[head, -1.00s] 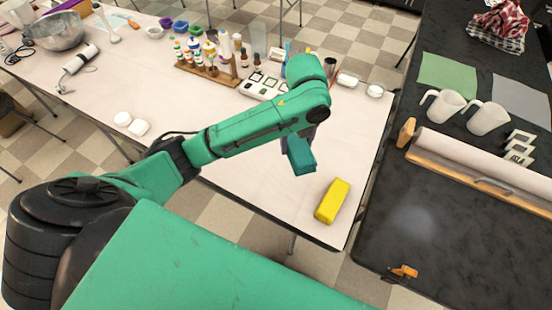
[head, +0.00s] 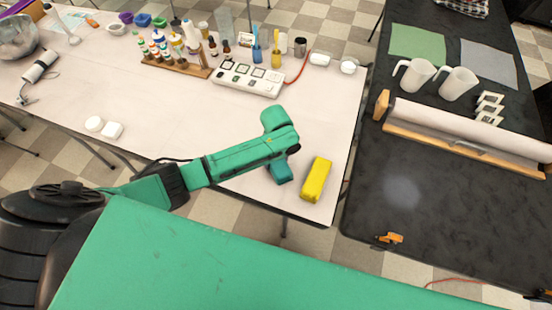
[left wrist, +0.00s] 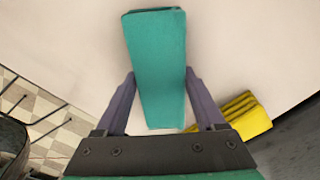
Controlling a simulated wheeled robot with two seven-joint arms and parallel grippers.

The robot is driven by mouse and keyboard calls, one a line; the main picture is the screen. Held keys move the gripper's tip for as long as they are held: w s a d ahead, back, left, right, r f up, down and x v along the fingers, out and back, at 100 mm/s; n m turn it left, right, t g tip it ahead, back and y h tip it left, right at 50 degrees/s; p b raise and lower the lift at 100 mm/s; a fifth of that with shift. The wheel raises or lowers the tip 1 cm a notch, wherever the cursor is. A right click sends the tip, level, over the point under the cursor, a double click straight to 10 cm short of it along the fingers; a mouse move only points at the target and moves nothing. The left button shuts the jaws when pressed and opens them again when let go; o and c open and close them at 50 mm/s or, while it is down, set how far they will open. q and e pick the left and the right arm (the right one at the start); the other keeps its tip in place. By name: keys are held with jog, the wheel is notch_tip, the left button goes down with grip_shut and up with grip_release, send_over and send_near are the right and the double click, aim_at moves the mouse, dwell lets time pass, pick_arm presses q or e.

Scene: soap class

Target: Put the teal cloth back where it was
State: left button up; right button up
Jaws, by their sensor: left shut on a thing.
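The teal cloth (head: 281,172) is a folded block under my left wrist in the head view, partly hidden by the arm. It fills the middle of the left wrist view (left wrist: 157,50). My left gripper (left wrist: 159,76) is shut on it, with one purple-grey finger on each side. The cloth is over the pale table's near right corner, just left of the yellow cloth (head: 316,180), with a small gap. I cannot tell whether it touches the table. The yellow folded cloth also shows at the right of the left wrist view (left wrist: 247,117). My right gripper is not in view.
The pale table (head: 331,120) has clear room behind and left of the cloths. A white mould tray (head: 246,78), bottles in a wooden rack (head: 178,66) and cups stand farther back. Two white soap pieces (head: 104,127) lie left. A black counter (head: 440,225) is at right.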

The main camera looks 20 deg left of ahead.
pick_arm(q)
jog(key=o, duration=0.9)
jog(key=shift+f, duration=0.1)
jog(key=shift+o, duration=1.3)
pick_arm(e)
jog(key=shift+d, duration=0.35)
pick_arm(q)
jog(key=shift+r, duration=0.55)
notch_tip(320, 180, up, 11)
jog(key=shift+r, duration=0.1)
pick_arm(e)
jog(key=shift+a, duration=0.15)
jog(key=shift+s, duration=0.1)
